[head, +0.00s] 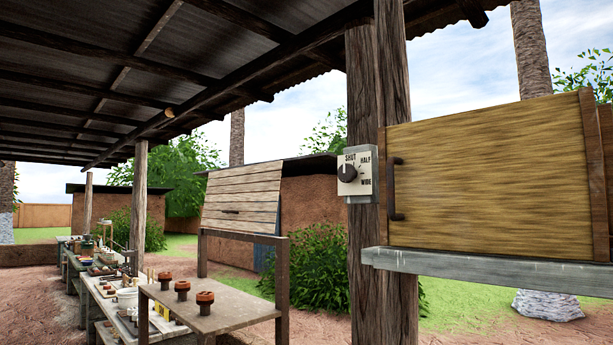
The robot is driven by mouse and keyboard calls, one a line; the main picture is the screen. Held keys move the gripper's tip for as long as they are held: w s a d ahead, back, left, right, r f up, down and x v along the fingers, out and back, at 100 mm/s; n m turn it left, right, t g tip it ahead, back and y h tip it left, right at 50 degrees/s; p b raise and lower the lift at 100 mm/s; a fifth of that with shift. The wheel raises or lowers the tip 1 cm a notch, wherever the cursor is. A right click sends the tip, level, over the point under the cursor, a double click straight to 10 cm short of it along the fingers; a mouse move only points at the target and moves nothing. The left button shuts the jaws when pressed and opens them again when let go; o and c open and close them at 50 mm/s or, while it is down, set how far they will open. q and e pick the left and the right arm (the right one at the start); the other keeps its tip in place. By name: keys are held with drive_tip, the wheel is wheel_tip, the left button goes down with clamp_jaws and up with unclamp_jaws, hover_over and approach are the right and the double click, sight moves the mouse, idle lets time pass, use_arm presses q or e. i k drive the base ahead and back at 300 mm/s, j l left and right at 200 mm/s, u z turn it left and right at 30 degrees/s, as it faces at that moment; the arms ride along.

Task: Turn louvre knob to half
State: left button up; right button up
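The louvre knob (347,173) is a dark round knob on a pale plate (362,194) fixed to a wooden post. The plate reads SHUT at the top, HALF at the upper right and WIDE at the lower right. The knob's pointer is small in the picture; it seems to point up, near SHUT. A slatted wooden panel (241,199), perhaps the louvre, shows left of the post with its slats lying close together. Neither of my grippers is in view, and nothing touches the knob.
A wooden cabinet (490,180) with a dark handle (394,189) stands close right of the knob on a grey shelf (480,272). The thick post (378,270) carries the plate. A table (222,309) with several brown knobbed pieces stands lower left. Space before the plate looks clear.

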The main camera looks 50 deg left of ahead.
sight(347, 174)
drive_tip(key=u, duration=1.5)
